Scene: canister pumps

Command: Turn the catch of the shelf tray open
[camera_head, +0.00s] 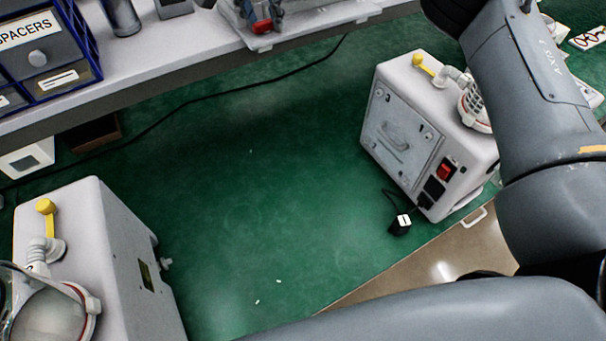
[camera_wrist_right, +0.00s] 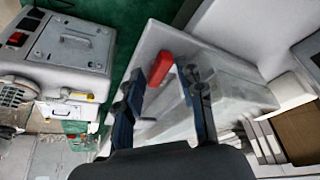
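The shelf tray (camera_head: 325,17) is a pale tray at the top of the head view, at the edge of the shelf. Its red catch (camera_head: 261,26) shows at the tray's left part. In the right wrist view the red catch (camera_wrist_right: 160,68) lies at a slant between the two fingertips. My right gripper (camera_wrist_right: 164,84) is open, one finger on each side of the catch; I cannot tell whether either finger touches it. Its dark fingers also show small at the top of the head view. My left gripper is not in view.
A blue drawer rack (camera_head: 75,85) stands on the shelf (camera_head: 175,50) at the left. Canister pumps stand below at the right (camera_head: 405,140) and lower left (camera_head: 125,255). My arm covers much of the right side.

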